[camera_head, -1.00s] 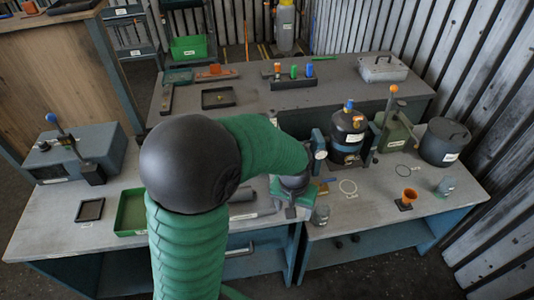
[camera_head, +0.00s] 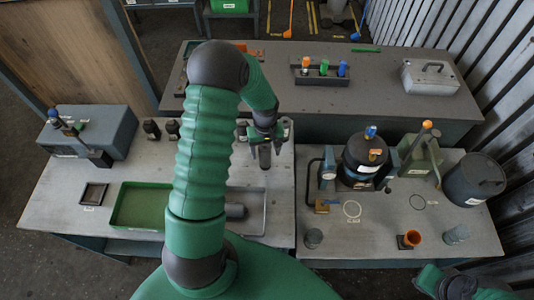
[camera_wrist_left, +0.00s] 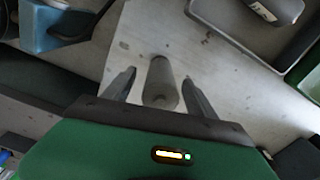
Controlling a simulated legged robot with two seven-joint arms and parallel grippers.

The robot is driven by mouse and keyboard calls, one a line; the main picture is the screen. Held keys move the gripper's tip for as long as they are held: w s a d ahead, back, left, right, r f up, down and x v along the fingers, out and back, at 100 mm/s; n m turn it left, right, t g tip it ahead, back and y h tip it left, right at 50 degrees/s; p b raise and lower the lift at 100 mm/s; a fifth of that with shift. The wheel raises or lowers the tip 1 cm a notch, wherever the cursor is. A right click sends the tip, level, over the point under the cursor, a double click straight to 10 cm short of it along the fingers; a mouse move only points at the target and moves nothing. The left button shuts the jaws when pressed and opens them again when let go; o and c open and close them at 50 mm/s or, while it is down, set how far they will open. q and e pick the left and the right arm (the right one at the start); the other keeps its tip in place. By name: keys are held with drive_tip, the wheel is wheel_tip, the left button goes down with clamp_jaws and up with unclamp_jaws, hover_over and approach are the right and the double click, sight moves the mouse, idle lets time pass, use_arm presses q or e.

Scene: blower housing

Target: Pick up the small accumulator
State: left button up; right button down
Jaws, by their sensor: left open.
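A small grey cylinder, which looks like the small accumulator (camera_wrist_left: 160,84), stands on the bench between the two fingers of my left gripper (camera_wrist_left: 158,76) in the left wrist view. The fingers are open, with a gap on each side of it. In the head view my left gripper (camera_head: 265,132) is over the far part of the left bench, and the dark cylinder (camera_head: 265,157) shows just below it. Whether the fingers reach down around its body is hard to tell. Part of my right arm shows at the bottom right, without visible fingers.
A grey tray (camera_head: 262,226) holding a dark cylinder (camera_head: 236,211) and a green tray (camera_head: 142,228) lie nearer on the left bench (camera_head: 62,212). Several dark fittings stand behind my arm. The right bench carries a black vessel (camera_head: 362,157) and a dark pot (camera_head: 472,181).

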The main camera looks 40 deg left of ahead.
sight(266, 157)
use_arm(q)
drive_tip(key=f, duration=0.4)
drive_tip(key=shift+a+p, duration=0.3)
drive_tip(key=shift+p, duration=0.1)
drive_tip(key=shift+w+a+f, duration=0.3)
drive_tip(key=shift+c, duration=1)
drive_tip(key=shift+s+d+r, duration=0.2)
drive_tip(key=shift+d+r, duration=0.05)
drive_tip(key=shift+d, duration=0.15)
drive_tip(key=c, duration=0.5)
drive_tip(key=shift+d+r, duration=0.1)
drive_tip(key=shift+d, duration=0.05)
drive_tip(key=c, duration=0.5)
drive_tip(key=shift+c, duration=1)
drive_tip(key=shift+a, duration=0.3)
clamp_jaws()
use_arm(e)
drive_tip(key=shift+a+r, duration=0.5)
drive_tip(key=shift+r, duration=0.25)
